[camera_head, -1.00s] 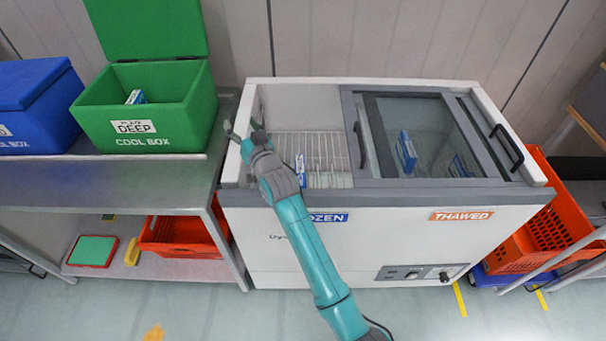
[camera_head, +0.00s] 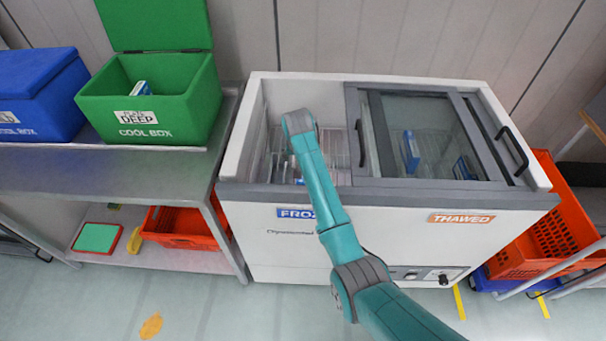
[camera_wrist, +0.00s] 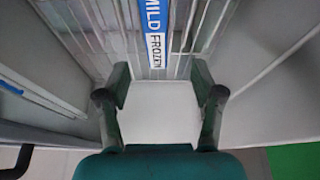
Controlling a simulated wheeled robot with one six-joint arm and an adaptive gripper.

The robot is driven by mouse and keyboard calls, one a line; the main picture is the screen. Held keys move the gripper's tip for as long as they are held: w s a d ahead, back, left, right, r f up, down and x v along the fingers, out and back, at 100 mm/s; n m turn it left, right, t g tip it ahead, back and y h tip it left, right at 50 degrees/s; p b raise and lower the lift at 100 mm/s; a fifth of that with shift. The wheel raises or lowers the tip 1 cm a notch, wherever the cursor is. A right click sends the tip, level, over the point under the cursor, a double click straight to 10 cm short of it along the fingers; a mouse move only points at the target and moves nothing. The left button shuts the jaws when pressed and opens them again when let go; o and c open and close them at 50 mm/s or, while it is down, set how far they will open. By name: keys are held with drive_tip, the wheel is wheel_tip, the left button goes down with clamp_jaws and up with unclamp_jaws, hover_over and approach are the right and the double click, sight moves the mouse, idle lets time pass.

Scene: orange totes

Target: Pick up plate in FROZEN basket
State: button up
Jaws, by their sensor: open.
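The plate (camera_wrist: 155,35) shows in the wrist view as a narrow blue and white strip reading MILD FROZEN, standing among wires at the top middle. My gripper (camera_wrist: 160,76) is open, a finger on each side, with the plate's near end just beyond and between the fingertips. A plain white surface fills the space between the fingers; I cannot tell what it belongs to. In the head view my arm reaches down into the left, open side of the freezer, the FROZEN side (camera_head: 297,212). The gripper is hidden there, and the plate is mostly hidden by my arm.
A glass lid (camera_head: 425,120) covers the THAWED side, with blue packs (camera_head: 411,150) beneath. A green cool box (camera_head: 150,110) stands on the metal bench at the left.

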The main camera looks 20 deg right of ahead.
drive_tip(key=x, duration=0.9)
drive_tip(key=shift+d, duration=0.35)
drive_tip(key=shift+w+f, duration=0.3)
drive_tip(key=shift+f, duration=0.25)
drive_tip(key=shift+f, duration=0.25)
clamp_jaws()
